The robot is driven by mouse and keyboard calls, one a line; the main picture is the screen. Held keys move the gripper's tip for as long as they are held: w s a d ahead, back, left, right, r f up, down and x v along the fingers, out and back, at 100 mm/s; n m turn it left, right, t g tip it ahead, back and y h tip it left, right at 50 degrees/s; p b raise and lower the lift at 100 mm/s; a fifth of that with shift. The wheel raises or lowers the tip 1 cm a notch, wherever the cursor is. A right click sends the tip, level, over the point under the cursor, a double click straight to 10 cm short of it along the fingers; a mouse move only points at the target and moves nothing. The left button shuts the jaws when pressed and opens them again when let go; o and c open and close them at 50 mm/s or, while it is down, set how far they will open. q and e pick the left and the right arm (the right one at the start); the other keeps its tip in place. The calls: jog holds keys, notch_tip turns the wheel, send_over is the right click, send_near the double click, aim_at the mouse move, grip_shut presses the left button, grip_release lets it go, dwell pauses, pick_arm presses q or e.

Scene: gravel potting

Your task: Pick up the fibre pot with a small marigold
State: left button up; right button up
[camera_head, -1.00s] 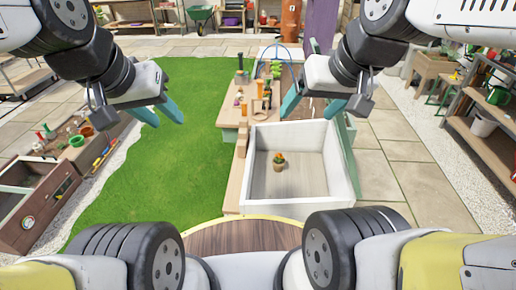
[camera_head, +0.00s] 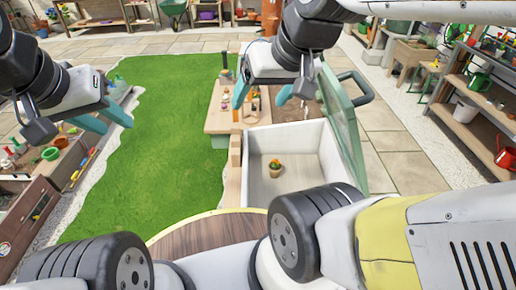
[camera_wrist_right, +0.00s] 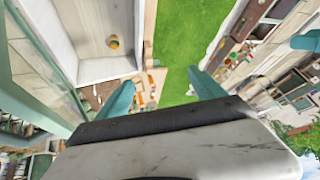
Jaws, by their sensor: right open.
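The fibre pot with a small orange marigold (camera_head: 275,168) stands upright on the floor of a white open box (camera_head: 258,190). It shows small in the right wrist view (camera_wrist_right: 113,43). My right gripper (camera_head: 262,96) is open and empty, beyond the box's far wall in the head view and apart from the pot. Its two teal fingers stand wide apart in the right wrist view (camera_wrist_right: 162,92). My left gripper (camera_head: 108,119) is open and empty over the left side of the grass, far from the pot.
A wooden table (camera_head: 222,120) with bottles and small items adjoins the box. A green-framed lid or panel (camera_head: 345,122) stands along the box's right side. A round wooden top (camera_head: 205,235) lies in front. The grass (camera_head: 165,150) is clear.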

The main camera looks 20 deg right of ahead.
jog(key=shift+w, duration=1.1)
jog(key=m+g+h, duration=0.2)
jog(key=m+g, duration=0.2)
jog(key=g, duration=0.2)
send_over(275, 164)
jog(key=f, duration=2.5)
jog(key=s+f, duration=0.1)
jog(key=f, duration=1.2)
jog(key=shift+f, duration=0.3)
jog(key=f, duration=0.5)
jog(key=w+f, duration=0.1)
jog(key=f, duration=0.1)
jog(key=shift+w+d+f, duration=0.1)
jog(key=shift+d+f, duration=0.05)
jog(key=shift+f, duration=0.15)
jog(key=shift+c, duration=0.2)
jog(key=c, duration=1.5)
